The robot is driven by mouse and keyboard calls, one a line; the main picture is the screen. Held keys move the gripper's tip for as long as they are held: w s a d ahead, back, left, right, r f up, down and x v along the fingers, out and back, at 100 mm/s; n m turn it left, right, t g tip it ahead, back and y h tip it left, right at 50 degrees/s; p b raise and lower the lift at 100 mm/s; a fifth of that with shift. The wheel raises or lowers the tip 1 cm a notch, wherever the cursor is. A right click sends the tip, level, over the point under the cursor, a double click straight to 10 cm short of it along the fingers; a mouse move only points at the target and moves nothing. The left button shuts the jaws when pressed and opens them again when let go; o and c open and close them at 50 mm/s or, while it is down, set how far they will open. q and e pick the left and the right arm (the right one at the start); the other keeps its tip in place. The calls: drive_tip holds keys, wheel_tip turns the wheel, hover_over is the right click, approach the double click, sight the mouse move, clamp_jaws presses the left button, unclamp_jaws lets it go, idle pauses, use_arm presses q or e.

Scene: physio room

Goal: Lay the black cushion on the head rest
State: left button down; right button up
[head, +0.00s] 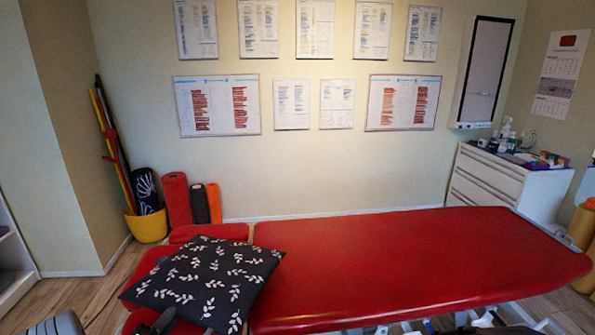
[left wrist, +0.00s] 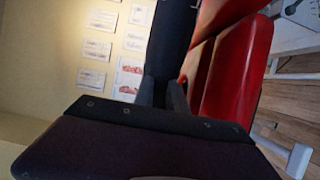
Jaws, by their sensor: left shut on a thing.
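The black cushion (head: 205,281) with a white leaf pattern is in the lower left of the head view. It covers much of the red head rest (head: 150,272) at the left end of the red couch. My left gripper (head: 168,318) is at the cushion's near edge, shut on it. In the left wrist view the dark cushion (left wrist: 174,30) extends away from between the fingers (left wrist: 163,92). I cannot tell whether the cushion touches the head rest or hangs just above it. My right gripper is not in view.
The long red couch top (head: 400,262) is bare to the right of the cushion. A white drawer cabinet (head: 490,180) with bottles stands at the back right. A yellow bucket (head: 147,226) and several rolls stand by the back wall.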

use_arm(q)
drive_tip(key=s+d+r+m+g+h+p, duration=0.1)
drive_tip(key=s+d+h+p, duration=0.1)
drive_tip(key=s+d, duration=0.4)
drive_tip(key=s+d+r+m+h+p, duration=0.2)
drive_tip(key=s+d+p, duration=0.2)
drive_tip(key=s+d, duration=0.3)
drive_tip(key=d, duration=0.5)
drive_tip(key=shift+d+g+h, duration=0.35)
drive_tip(key=shift+g+h, duration=0.05)
idle(3.1)
